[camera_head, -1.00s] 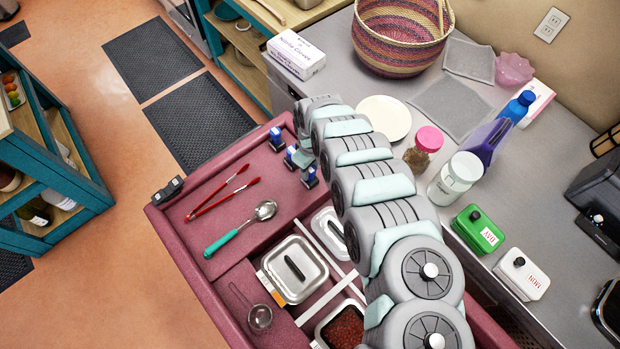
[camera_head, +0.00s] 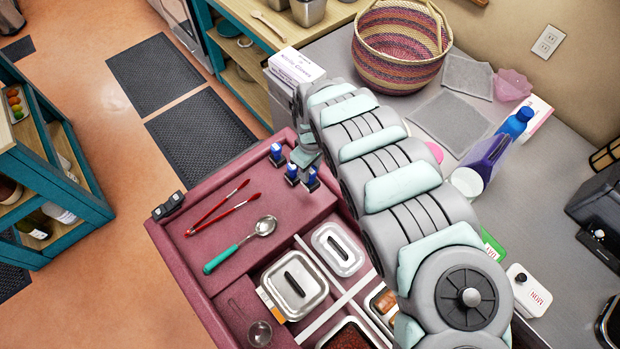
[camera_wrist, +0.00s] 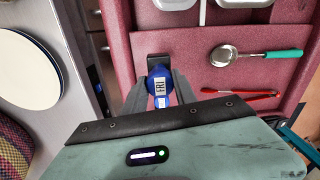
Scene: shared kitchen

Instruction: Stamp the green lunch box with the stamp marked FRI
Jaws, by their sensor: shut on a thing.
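My gripper (camera_wrist: 160,82) is shut on a blue stamp (camera_wrist: 160,92) whose white label reads FRI. In the wrist view the stamp sits between the two fingers over the pink tray surface; I cannot tell whether its base touches it.
A white lunch box (camera_head: 528,289) marked MON stands beside the green one. Red tongs (camera_head: 218,208) and a teal-handled spoon (camera_head: 240,244) lie in the pink tray (camera_head: 185,282). A basket (camera_head: 400,50) and blue bottle (camera_head: 515,122) are on the counter.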

